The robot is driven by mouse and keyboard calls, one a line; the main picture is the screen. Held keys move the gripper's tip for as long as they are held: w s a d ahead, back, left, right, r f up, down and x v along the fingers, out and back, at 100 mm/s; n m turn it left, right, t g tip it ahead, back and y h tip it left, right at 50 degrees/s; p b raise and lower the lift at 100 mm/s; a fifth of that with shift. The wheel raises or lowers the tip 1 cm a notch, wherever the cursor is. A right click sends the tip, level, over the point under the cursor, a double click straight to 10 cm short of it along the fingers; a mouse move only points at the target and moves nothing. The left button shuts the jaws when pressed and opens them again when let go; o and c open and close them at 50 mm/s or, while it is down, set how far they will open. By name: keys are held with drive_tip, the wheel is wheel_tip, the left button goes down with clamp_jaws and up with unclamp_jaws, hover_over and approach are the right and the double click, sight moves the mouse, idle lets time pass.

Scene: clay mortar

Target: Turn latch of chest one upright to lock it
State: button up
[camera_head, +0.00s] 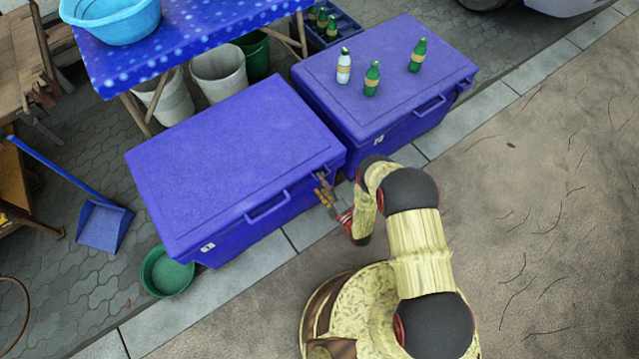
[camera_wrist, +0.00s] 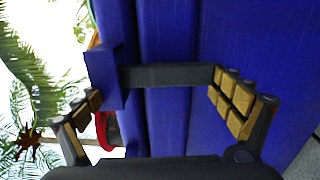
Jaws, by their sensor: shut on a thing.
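Chest one (camera_head: 232,150) is the left blue chest, its lid closed, with a small white label low on its front. My gripper (camera_head: 325,192) is at the chest's right front corner, below the lid edge. In the wrist view my gripper (camera_wrist: 158,88) has its padded fingers apart, with the latch between them. The latch shows as a blue block (camera_wrist: 103,76) by the left finger and a dark bar (camera_wrist: 165,76) reaching to the right finger.
A second blue chest (camera_head: 400,60) stands close at the right with several bottles on its lid. A green basin (camera_head: 167,272) and blue dustpan (camera_head: 103,225) lie at the left. A table with a blue cloth (camera_head: 190,35) stands behind. The pavement in front is open.

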drive_tip(key=o, duration=0.8)
drive_tip(key=shift+o, duration=0.2)
drive_tip(key=v, duration=1.2)
